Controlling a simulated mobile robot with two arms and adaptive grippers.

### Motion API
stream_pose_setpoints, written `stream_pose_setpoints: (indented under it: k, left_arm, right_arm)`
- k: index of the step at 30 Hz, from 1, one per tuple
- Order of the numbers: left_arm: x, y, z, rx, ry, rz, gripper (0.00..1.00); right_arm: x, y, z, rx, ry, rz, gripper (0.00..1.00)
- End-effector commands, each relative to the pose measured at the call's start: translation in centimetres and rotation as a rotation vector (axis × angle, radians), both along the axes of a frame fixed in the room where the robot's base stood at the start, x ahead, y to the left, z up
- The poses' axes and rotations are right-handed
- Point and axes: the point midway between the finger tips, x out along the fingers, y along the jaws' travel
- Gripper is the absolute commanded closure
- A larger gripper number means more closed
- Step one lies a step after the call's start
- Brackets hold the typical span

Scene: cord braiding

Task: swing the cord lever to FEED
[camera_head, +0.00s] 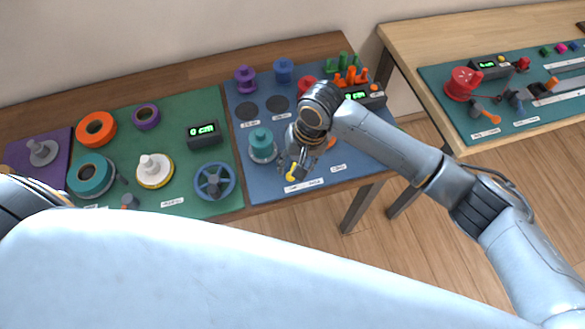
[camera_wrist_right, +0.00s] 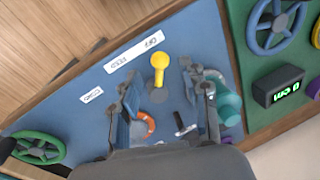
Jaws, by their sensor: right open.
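The cord lever (camera_wrist_right: 159,66) has a yellow knob and stands on a grey round base on the blue mat. In the right wrist view its knob lies nearer the OFF end of the OFF/FEED label (camera_wrist_right: 134,52) than the FEED end. In the head view the yellow knob (camera_head: 291,174) shows just below my right gripper (camera_head: 299,160). In the wrist view my right gripper (camera_wrist_right: 163,90) is open, with one finger on each side of the lever and visible gaps to both. Whether the fingertips reach down to knob height is hard to tell. My left gripper is out of view.
A teal spool (camera_head: 262,147) stands left of my right gripper on the blue mat (camera_head: 240,100). An orange ring (camera_wrist_right: 145,125) lies close to the fingers. A green mat with spools and a blue handwheel (camera_head: 215,182) is at left. A display (camera_head: 365,95) stands behind.

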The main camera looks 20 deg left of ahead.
Motion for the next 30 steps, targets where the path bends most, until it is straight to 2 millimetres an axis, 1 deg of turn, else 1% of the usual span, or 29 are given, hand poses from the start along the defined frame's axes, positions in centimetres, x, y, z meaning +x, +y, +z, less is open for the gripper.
stream_pose_setpoints:
  k: [3, 7, 12, 18, 20, 21, 23, 24, 25, 30]
  left_arm:
    - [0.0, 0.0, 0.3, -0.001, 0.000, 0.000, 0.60]
    - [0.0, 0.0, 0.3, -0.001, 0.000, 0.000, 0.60]
    - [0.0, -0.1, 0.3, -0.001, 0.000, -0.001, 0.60]
    - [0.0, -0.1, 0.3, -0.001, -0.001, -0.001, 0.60]
    - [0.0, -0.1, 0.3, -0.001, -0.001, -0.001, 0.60]
    - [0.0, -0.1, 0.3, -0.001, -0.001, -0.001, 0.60]
    - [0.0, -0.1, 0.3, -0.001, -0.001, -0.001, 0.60]
    - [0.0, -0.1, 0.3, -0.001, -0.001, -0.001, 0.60]
    - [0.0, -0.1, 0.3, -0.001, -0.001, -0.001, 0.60]
    - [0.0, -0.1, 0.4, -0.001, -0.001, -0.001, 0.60]
  right_arm:
    - [-0.2, 0.4, -1.7, 0.000, 0.001, -0.001, 0.54]
    - [-0.2, 0.5, -2.9, 0.000, 0.000, 0.000, 0.54]
    - [-0.3, 0.6, -3.5, 0.000, -0.001, 0.001, 0.54]
    - [-0.3, 0.6, -3.5, 0.000, -0.001, 0.001, 0.54]
    - [-0.3, 0.6, -3.5, 0.000, -0.001, 0.001, 0.67]
    - [-0.3, 0.6, -3.5, 0.000, -0.001, 0.001, 0.75]
    - [-0.3, 0.6, -3.5, 0.000, -0.001, 0.001, 0.87]
    - [-0.3, 0.6, -3.5, 0.000, -0.001, 0.001, 0.95]
    - [-0.3, 0.6, -3.4, 0.000, -0.001, 0.001, 1.00]
    - [-0.3, 0.6, -3.4, 0.001, -0.001, 0.002, 1.00]
